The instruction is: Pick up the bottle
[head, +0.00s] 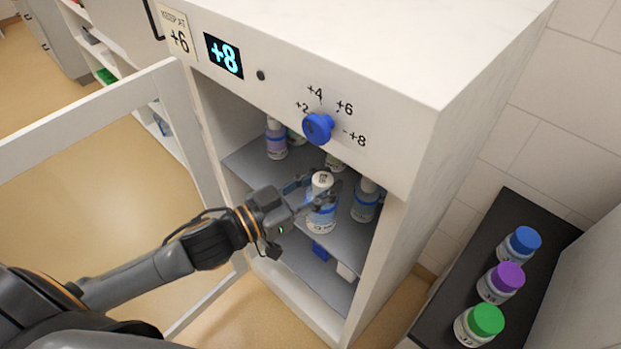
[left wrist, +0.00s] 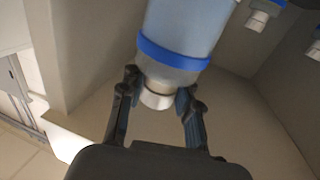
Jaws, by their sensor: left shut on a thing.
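A clear bottle with a white cap and a blue band (head: 321,215) is at the front of the open cabinet, on or just above the upper shelf; I cannot tell which. My left gripper (head: 308,194) reaches in from the left and is shut on this bottle near its top. In the left wrist view the bottle (left wrist: 185,35) sits between the two fingers of the left gripper (left wrist: 158,100), with its blue band just beyond them. My right gripper is not in view.
The cabinet door (head: 185,120) stands open at left. A similar bottle (head: 364,203) is close on the right, and a purple-tinted one (head: 276,140) is at left. A blue knob (head: 318,128) juts out above. Three capped bottles stand on a dark surface (head: 520,212) at right.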

